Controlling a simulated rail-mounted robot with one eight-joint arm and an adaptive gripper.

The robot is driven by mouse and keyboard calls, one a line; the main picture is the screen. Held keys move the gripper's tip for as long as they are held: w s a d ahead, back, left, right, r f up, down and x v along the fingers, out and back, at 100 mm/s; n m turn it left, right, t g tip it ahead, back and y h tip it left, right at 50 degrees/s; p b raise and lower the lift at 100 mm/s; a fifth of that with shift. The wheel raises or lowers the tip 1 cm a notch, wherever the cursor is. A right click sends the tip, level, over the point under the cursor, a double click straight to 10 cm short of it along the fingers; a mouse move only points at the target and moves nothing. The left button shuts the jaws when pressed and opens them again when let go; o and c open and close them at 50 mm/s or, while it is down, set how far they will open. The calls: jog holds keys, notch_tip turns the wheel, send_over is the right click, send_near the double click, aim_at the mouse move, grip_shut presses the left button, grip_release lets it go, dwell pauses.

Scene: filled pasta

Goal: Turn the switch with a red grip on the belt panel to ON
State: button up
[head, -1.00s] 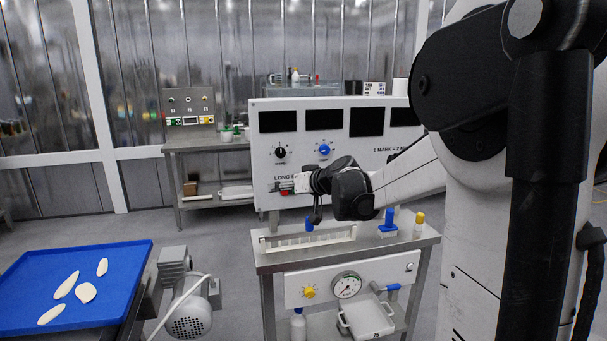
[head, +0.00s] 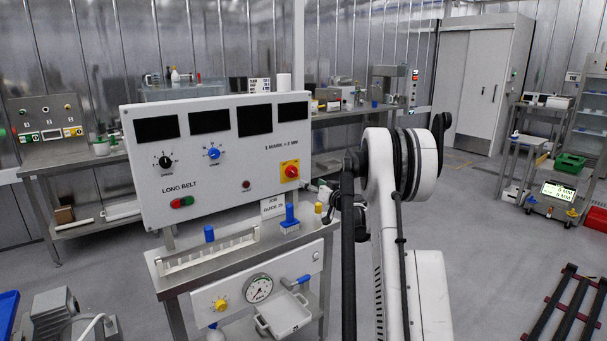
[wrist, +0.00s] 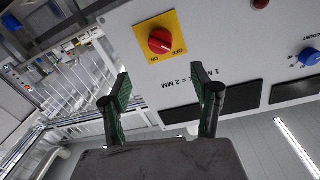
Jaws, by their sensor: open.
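The switch with a red grip (head: 291,171) sits on a yellow plate at the lower right of the white belt panel (head: 225,165). In the wrist view the red grip (wrist: 160,41) is near the top, left of centre, beside small OFF and ON lettering. I cannot tell the grip's exact setting. My gripper (wrist: 160,85) is open and empty, its two dark green-padded fingers apart below the plate in the picture. The grip is not between the fingers, and no contact shows. In the head view my arm stands right of the panel and mostly hides the gripper.
The panel also carries a black knob (head: 166,162), a blue knob (head: 214,153) and a green-red button pair (head: 182,202). Below stands a metal bench with a blue-handled part (head: 290,216), a yellow-capped item (head: 318,208) and a white rack (head: 210,250).

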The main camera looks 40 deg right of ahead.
aim_at(294, 173)
jog(key=w, duration=0.4)
jog(key=w+d, duration=0.1)
jog(key=w, duration=0.8)
jog(key=shift+w+d+b, duration=0.3)
jog(key=shift+d, duration=0.1)
jog(key=c, duration=1.1)
jog(key=shift+c, duration=0.2)
